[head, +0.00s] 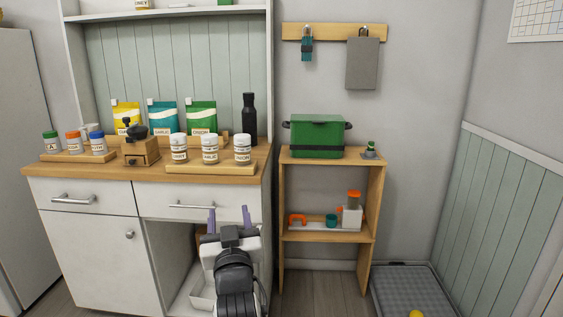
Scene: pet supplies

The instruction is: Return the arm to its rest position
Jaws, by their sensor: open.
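My gripper (229,218) is at the lower middle of the head view, at the end of my arm. Its two purple-grey fingers point up and stand wide apart, with nothing between them. It is in front of the cabinet, below the wooden counter (110,172) and near the right drawer (190,204). My arm hides part of the open lower compartment behind it.
On the counter, several jars stand on wooden boards, with a grinder (141,150), bags and a dark bottle (249,118). To the right, a wooden shelf (325,237) holds a green box (317,137). A grey tray (410,289) lies on the floor.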

